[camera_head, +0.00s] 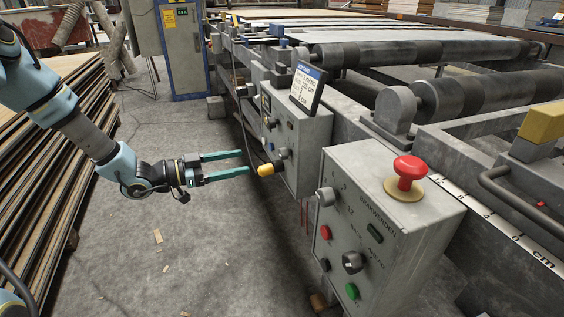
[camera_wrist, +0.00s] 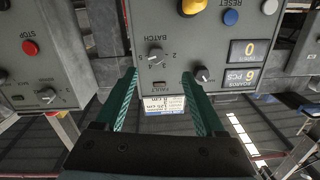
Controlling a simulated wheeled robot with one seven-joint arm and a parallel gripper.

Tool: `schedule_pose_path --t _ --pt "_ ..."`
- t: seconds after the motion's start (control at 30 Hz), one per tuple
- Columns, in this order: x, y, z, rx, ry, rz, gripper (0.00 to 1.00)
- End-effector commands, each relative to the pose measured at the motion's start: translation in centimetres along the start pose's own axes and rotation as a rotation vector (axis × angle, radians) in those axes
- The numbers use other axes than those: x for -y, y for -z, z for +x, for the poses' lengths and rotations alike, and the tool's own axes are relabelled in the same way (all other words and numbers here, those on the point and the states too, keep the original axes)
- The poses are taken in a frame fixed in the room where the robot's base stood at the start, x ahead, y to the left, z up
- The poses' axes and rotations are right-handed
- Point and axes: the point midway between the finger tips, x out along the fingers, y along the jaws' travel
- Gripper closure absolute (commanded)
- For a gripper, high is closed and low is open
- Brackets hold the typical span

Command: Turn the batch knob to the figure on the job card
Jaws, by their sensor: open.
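The batch knob (camera_wrist: 155,54) is a small dark knob with figures around it on a grey control box, beside the word BATCH. In the head view it appears to be the knob (camera_head: 284,153) above the yellow knob. The job card (camera_head: 306,85) stands tilted on top of that box; it also shows between my fingers in the wrist view (camera_wrist: 163,104), its writing too small to read surely. My gripper (camera_head: 249,161) is open and empty, its green fingers pointing at the box face. The fingertips flank the knob's line in the wrist view, apparently short of it.
A yellow knob (camera_head: 268,169) sticks out close to my lower finger. Another dark knob (camera_wrist: 202,74), a blue reset button (camera_wrist: 231,17) and yellow displays (camera_wrist: 249,50) share the panel. A nearer box with a red mushroom button (camera_head: 409,172) stands right. Veneer stacks (camera_head: 40,180) lie left.

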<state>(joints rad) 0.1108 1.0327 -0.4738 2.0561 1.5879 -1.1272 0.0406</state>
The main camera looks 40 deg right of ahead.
Motion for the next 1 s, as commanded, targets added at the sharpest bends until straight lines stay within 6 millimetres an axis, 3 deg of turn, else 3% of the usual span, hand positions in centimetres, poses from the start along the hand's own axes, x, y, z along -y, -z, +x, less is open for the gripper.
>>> schedule_pose_path --t 0.27,0.7,1.0 --pt "-0.9 0.2 2.5 -0.051 -0.032 0.007 0.29" --pt "-1.0 0.5 9.9 -0.046 -0.029 0.007 0.29" --pt "-1.0 0.6 11.2 -0.045 -0.028 0.006 0.29"
